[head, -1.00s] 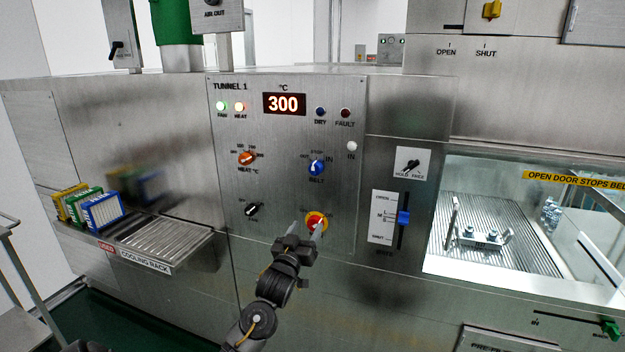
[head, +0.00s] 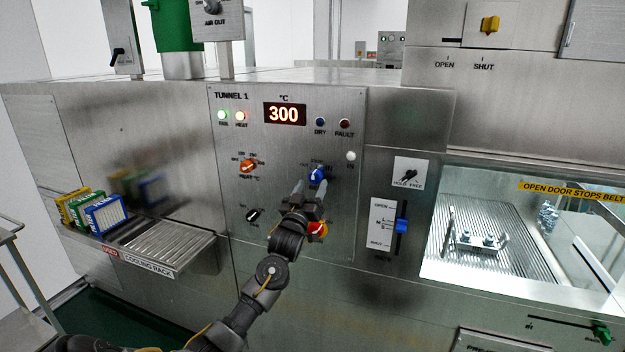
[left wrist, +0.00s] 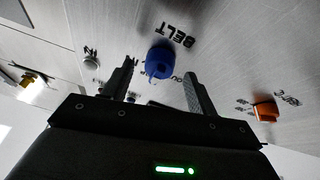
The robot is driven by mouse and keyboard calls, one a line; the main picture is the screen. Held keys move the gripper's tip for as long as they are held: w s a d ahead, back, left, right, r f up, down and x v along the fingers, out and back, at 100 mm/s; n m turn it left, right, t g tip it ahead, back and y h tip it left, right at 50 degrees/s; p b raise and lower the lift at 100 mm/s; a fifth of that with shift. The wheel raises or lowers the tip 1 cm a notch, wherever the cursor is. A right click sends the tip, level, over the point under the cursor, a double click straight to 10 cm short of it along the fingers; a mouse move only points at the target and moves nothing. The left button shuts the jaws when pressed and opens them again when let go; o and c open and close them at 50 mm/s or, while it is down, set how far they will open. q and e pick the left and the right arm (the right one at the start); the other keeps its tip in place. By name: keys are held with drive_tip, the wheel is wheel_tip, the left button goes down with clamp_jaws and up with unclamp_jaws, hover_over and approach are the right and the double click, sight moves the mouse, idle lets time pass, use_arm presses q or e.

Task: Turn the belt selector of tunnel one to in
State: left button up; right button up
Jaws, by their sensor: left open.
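The belt selector is a blue knob (head: 317,175) on the Tunnel 1 panel (head: 230,180), under the display reading 300. Its label is partly hidden by my gripper in the head view. In the left wrist view the blue knob (left wrist: 160,62) shows beyond and between the fingers, with BELT printed beside it. My left gripper (head: 311,187) is open, its fingertips just below the knob. It also shows in the left wrist view (left wrist: 158,75) with a finger on each side and nothing between them. I cannot tell whether either finger touches the knob. My right gripper is not in view.
An orange heat knob (head: 247,166) and a black knob (head: 254,215) sit to the left on the panel. A blue slider (head: 402,226) and a cooling rack (head: 165,245) flank the panel.

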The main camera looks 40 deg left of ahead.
use_arm(q)
drive_tip(key=shift+x, duration=0.9)
drive_tip(key=c, duration=1)
